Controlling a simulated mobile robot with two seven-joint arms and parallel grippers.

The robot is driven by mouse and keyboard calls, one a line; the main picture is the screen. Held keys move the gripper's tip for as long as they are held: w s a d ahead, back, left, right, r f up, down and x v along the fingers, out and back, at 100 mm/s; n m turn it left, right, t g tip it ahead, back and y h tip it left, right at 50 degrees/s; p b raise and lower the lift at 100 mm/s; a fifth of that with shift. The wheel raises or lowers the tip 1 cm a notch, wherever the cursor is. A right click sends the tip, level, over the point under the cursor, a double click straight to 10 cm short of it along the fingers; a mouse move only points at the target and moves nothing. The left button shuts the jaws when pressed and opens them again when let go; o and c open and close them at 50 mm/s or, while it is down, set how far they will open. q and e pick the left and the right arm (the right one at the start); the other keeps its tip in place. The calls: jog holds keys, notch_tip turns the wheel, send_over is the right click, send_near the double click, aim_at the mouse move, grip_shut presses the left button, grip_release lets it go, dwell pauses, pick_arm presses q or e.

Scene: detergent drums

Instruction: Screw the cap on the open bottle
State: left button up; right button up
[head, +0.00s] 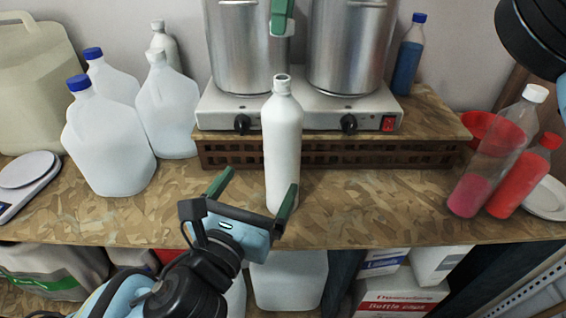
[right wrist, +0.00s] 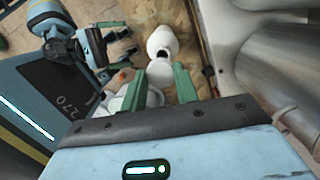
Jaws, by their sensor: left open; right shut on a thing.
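The open white bottle (head: 282,145) stands upright near the middle of the shelf, its mouth uncovered. It also shows in the right wrist view (right wrist: 162,38), with a dark opening facing the camera. My left gripper (head: 253,194) is open and empty, low in front of the bottle, with its fingers spread to the bottle's left and near its base. My right gripper (right wrist: 172,77) is shut on a small white thing, apparently the cap, mostly hidden between its green fingers. In the head view only a green finger shows, above the bottle's mouth. The cap is apart from the bottle.
A hotplate (head: 218,108) with two steel pots (head: 345,50) stands behind the bottle. White jugs (head: 108,145) stand at left beside a scale (head: 28,172). A clear bottle with pink liquid (head: 487,160) and a red bottle (head: 525,175) stand at right. Shelf between is clear.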

pick_arm(q)
jog(key=x, duration=1.2)
jog(key=shift+f, duration=0.1)
jog(key=c, duration=1.5)
jog(key=shift+o, duration=0.2)
pick_arm(e)
send_over(279, 96)
jog(key=w, duration=0.1)
jog(key=shift+w+d+f, duration=0.1)
jog(key=shift+d+f, duration=0.1)
jog(key=shift+f, duration=1.05)
jog(key=shift+d+f, duration=0.15)
jog(key=shift+f, duration=1.1)
jog(key=shift+f, duration=0.9)
jog(key=shift+f, duration=0.5)
